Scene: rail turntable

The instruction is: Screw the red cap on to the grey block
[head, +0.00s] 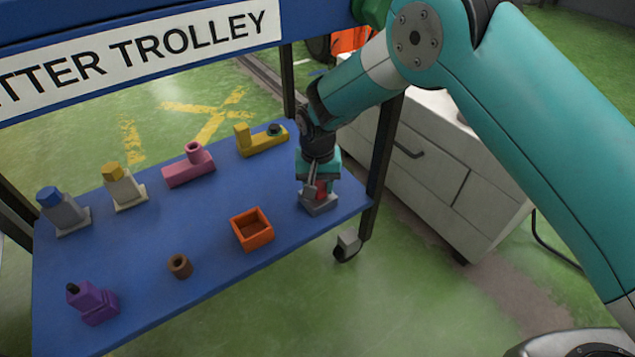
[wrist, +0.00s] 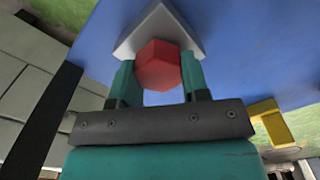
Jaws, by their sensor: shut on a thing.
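The red cap (wrist: 158,65) is a faceted piece held between the two teal fingers of my gripper (wrist: 158,78) in the wrist view. It also shows as a small red patch in the head view (head: 321,188). The grey block (head: 319,204) stands on the blue trolley shelf near its right end, directly under my gripper (head: 319,186). In the wrist view the grey block (wrist: 190,42) shows around and behind the cap. The cap is at the top of the block; I cannot tell whether it is seated or threaded. My gripper is shut on the cap and points down.
An orange open box (head: 235,234) stands left of the grey block. A yellow part (head: 262,144), a pink part (head: 188,172), a brown ring (head: 180,266) and a purple part (head: 95,305) also stand on the blue shelf (head: 210,290). A trolley post (head: 382,150) rises close on the right.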

